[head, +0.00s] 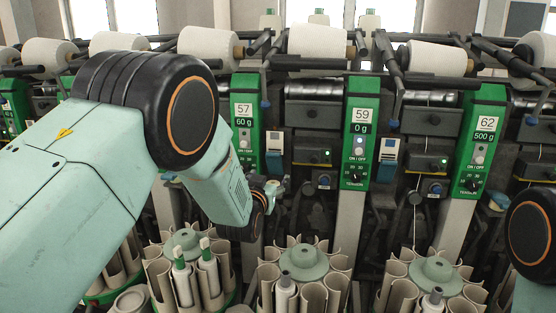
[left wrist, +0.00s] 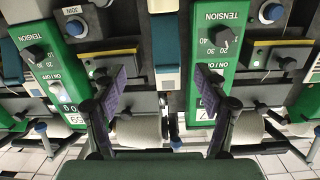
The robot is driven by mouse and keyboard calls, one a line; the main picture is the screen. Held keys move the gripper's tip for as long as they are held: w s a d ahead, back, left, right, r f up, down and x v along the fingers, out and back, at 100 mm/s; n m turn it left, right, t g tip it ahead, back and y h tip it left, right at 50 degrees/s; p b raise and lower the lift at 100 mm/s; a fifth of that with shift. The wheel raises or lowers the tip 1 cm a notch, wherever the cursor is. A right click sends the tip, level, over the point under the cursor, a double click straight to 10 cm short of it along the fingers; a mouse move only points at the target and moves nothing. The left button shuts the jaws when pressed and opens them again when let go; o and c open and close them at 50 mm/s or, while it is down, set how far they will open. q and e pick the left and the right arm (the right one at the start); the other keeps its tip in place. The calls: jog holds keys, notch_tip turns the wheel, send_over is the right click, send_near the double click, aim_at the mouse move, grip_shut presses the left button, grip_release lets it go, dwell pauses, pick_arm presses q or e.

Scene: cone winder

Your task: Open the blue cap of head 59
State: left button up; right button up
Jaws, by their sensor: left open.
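The green panel of head 59 (head: 360,125) stands right of centre in the head view; upside down, it shows at left in the left wrist view (left wrist: 48,75). A round blue cap (head: 323,181) sits on the dark unit just left of this panel; the left wrist view shows it with a pale ring (left wrist: 75,27). A blue-and-white box (head: 275,150) hangs further left. I cannot tell which blue part is head 59's cap. My left gripper (head: 272,187) is open and empty; its fingers (left wrist: 163,88) spread before the box (left wrist: 165,45). My right gripper is out of view.
Panels 57 (head: 244,120) and 62 (head: 481,135) flank head 59. White yarn cones (head: 317,40) lie along the top. Round tube magazines (head: 303,258) stand below. Dark levers crowd the space between heads. My left arm hides the left side.

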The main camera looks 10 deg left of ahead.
aim_at(273, 158)
pick_arm(q)
jog(key=shift+n+t, duration=0.4)
jog(key=shift+n, duration=0.1)
jog(key=w, duration=0.2)
jog(key=w+r, duration=0.1)
jog(key=w, duration=0.3)
jog(key=shift+w+a+r, duration=0.1)
jog(key=shift+a+r, duration=0.05)
jog(key=shift+r, duration=0.1)
jog(key=shift+w+a, duration=0.5)
jog(key=shift+w, duration=0.1)
jog(key=shift+w+d, duration=0.3)
jog(key=shift+d, duration=0.1)
jog(key=shift+s+a+r, duration=0.1)
jog(key=shift+a, duration=0.2)
jog(key=c, duration=0.4)
jog(key=shift+d, duration=0.25)
jog(key=c, duration=0.4)
jog(key=shift+a+b, duration=0.1)
jog(key=shift+b, duration=0.25)
grip_shut()
